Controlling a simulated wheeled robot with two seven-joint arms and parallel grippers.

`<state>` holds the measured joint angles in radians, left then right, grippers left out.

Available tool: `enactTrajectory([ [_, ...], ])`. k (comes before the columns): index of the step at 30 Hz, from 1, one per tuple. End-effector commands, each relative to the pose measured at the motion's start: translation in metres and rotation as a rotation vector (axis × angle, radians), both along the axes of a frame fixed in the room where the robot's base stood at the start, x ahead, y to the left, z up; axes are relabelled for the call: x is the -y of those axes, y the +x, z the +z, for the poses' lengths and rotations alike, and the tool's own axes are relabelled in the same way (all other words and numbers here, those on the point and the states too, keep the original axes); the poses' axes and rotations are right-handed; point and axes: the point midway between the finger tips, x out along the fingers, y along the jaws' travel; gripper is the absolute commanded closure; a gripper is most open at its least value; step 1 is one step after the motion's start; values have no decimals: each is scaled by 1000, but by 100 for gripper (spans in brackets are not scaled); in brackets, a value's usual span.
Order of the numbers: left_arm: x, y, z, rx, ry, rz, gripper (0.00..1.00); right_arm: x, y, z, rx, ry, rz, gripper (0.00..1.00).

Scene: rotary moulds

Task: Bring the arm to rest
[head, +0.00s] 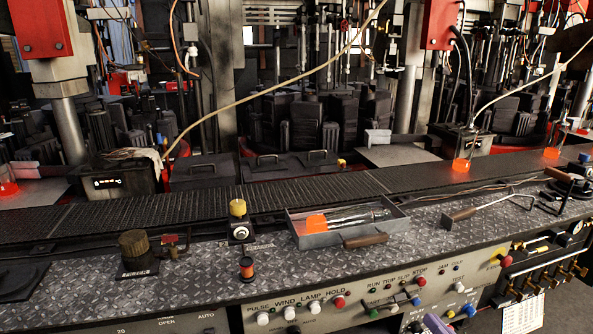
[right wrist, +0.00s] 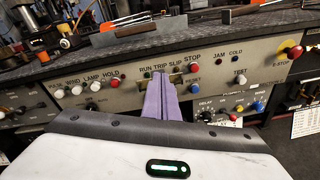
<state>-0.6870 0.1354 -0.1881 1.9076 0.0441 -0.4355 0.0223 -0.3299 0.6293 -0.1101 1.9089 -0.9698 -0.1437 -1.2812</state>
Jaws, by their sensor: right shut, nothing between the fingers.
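My right gripper (head: 436,322) shows only as a small purple tip at the bottom edge of the head view, in front of the control panel (head: 350,299). In the right wrist view its two purple fingers (right wrist: 162,84) lie side by side, shut with nothing between them. They point at the panel below the RUN, TRIP and SLIP labels, and they partly hide the switch there. I cannot tell whether they touch the panel. My left gripper is in neither view.
The treadplate bench top (head: 180,285) carries a metal tray (head: 312,240) with glass bottles, one glowing orange, and a wooden-handled tool (head: 488,205). A dark conveyor (head: 200,208) runs behind, with glowing pieces (head: 461,165). Knobs and buttons (head: 315,307) stick out from the panel.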

Motion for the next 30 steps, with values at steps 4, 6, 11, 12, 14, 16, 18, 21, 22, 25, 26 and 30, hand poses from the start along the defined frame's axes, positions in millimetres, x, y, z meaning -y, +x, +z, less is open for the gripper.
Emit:
enactTrajectory([
  [4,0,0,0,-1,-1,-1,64,-22,-49,-80,-249,750,-227,100],
  [6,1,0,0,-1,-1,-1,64,-39,-80,-120,-369,1151,-391,100],
  [11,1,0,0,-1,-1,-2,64,-88,-149,-185,-555,1903,-790,100],
  [12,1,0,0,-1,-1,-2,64,-101,-164,-196,-583,2045,-882,100],
  [14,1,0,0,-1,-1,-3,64,-118,-182,-207,-611,2220,-1007,100],
  [16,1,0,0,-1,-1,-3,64,-132,-197,-215,-629,2367,-1122,100],
  [18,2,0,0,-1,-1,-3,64,-142,-207,-220,-638,2459,-1198,100],
  [21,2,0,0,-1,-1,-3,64,-148,-212,-222,-641,2514,-1245,100],
  [22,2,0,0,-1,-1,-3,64,-148,-213,-222,-642,2518,-1249,100],
  [25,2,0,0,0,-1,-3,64,-148,-212,-222,-641,2517,-1248,100],
  [26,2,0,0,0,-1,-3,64,-148,-212,-222,-642,2517,-1247,100],
  [30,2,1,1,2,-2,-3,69,-148,-212,-222,-641,2514,-1245,100],
])
